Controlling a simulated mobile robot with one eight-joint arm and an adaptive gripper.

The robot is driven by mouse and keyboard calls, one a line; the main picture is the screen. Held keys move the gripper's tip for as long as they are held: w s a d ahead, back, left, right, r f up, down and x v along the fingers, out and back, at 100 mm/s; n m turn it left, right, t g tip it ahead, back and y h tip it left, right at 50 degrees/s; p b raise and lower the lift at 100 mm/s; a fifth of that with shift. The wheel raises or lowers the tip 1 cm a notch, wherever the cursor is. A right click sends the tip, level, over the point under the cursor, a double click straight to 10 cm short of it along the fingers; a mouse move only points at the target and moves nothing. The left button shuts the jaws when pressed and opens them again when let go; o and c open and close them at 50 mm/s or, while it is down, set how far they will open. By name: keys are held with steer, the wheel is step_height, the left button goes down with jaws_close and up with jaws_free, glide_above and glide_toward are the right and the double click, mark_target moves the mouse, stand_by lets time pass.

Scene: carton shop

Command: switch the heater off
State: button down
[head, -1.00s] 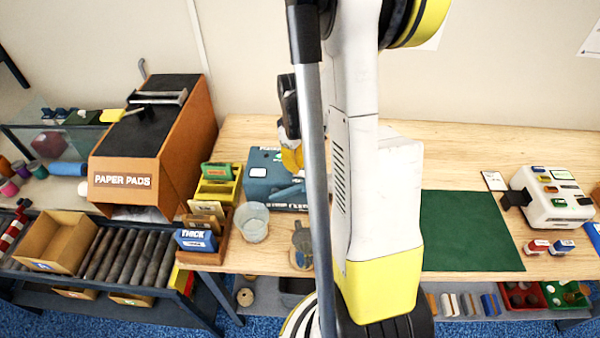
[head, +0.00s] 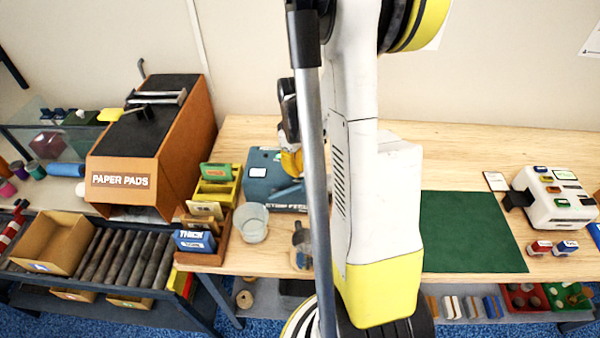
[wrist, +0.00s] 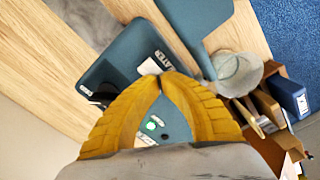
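The heater is a teal box (head: 260,184) on the wooden bench, left of my arm in the head view. A label on its front is partly hidden by my arm. In the wrist view the heater (wrist: 120,62) lies under my fingers, with part of the word HEATER readable on a white label. Between my fingers a small round green light (wrist: 151,125) and dark marks show on a teal surface; I cannot tell the switch position. My gripper (wrist: 161,77) has its yellow fingertips together with nothing between them. In the head view my gripper (head: 291,162) is above the heater's right part; contact cannot be told.
A clear cup (head: 253,222) and a holder with cards and a blue THICK box (head: 194,241) stand close to the heater's left front. The orange PAPER PADS box (head: 125,180) is further left. A green mat (head: 470,232) and a white device (head: 552,198) lie right.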

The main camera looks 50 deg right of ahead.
steer(key=shift+r+p, duration=2.3)
steer(key=shift+r, duration=1.2)
steer(key=shift+w+a+b, duration=0.1)
steer(key=shift+a+b, duration=0.2)
steer(key=shift+b, duration=0.05)
steer(key=s+a+f+m+t+b, duration=0.1)
steer(key=s+a+t+b, duration=0.1)
steer(key=a+b, duration=0.6)
steer(key=s+a+f+m+t+b, duration=0.1)
steer(key=s+a+t+b, duration=0.2)
steer(key=a+b, duration=0.6)
steer(key=a+t, duration=0.2)
steer(key=a, duration=0.6)
steer(key=shift+s, duration=0.35)
